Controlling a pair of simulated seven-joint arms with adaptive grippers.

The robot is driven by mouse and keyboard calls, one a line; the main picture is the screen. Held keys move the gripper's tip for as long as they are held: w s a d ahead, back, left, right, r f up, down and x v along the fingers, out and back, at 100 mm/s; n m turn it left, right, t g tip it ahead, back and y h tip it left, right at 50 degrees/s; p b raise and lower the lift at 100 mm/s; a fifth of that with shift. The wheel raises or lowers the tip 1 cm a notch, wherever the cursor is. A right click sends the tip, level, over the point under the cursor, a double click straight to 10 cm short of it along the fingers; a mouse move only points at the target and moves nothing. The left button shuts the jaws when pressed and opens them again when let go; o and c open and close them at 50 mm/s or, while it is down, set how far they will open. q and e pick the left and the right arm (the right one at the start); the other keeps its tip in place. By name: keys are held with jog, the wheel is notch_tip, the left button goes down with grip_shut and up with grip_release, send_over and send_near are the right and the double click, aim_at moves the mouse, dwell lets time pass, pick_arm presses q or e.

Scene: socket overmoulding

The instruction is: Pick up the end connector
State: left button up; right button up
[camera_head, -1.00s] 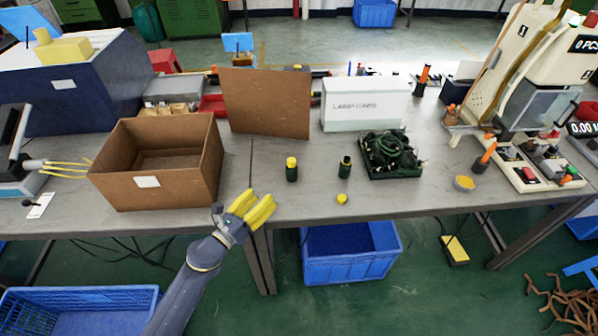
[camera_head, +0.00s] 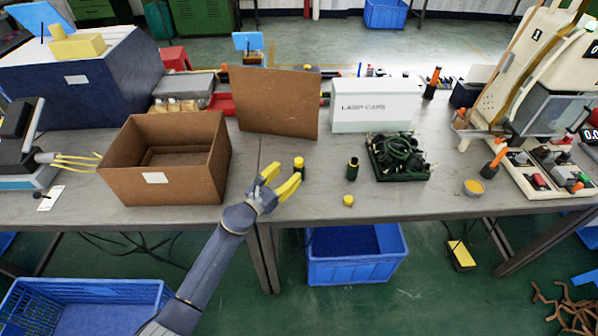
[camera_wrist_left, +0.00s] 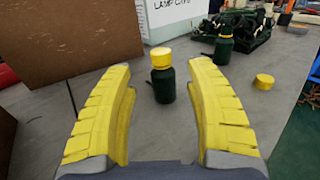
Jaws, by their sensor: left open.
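My left gripper (camera_head: 279,186) is open and empty, with yellow fingers, at the front of the table. A dark green connector with a yellow cap (camera_head: 299,166) stands upright just beyond its fingertips. In the left wrist view this capped connector (camera_wrist_left: 163,80) shows between the two fingers, a little ahead of them and apart from both. A second dark green connector (camera_head: 352,169) stands to the right, its yellow cap (camera_head: 348,200) lying on the table in front of it. I cannot tell which one the task calls the end connector. My right gripper is not in view.
An open cardboard box (camera_head: 190,185) stands left of the gripper. A brown board (camera_head: 279,103) and a white lamp caps box (camera_head: 374,113) stand behind the connectors. A green tray of cables (camera_head: 400,177) is to the right.

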aim_at(296, 165)
pick_arm(q)
jog(key=shift+x, duration=3.5)
jog(key=shift+s+d, duration=0.1)
jog(key=shift+c, duration=0.2)
grip_shut()
